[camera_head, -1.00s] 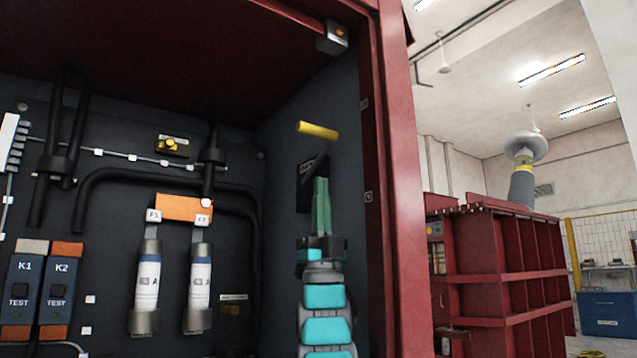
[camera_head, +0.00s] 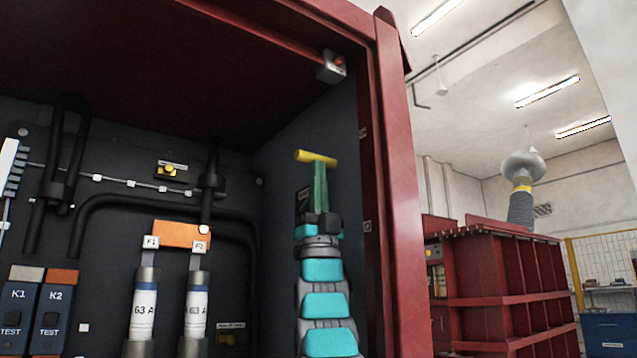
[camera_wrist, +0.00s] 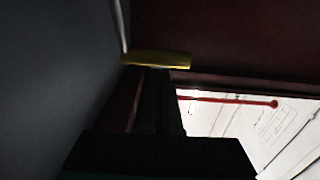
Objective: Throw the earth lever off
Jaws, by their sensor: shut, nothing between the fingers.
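The earth lever shows as a yellow bar handle (camera_head: 316,157) on the right inner wall of the cabinet, high up. My gripper (camera_head: 319,165), with green fingers, points up from below, and its tips are at the underside of the yellow handle. The fingers are together with nothing between them. In the wrist view the yellow handle (camera_wrist: 156,59) lies across the tips of my dark gripper (camera_wrist: 155,70). Whether the tips touch the handle I cannot tell. The lever's pivot and a dark plate behind are mostly hidden by my gripper.
The red cabinet frame (camera_head: 392,200) stands close to the right of my arm. Fuses (camera_head: 144,305), an orange block (camera_head: 181,235) and black cables (camera_head: 100,185) fill the back wall to the left.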

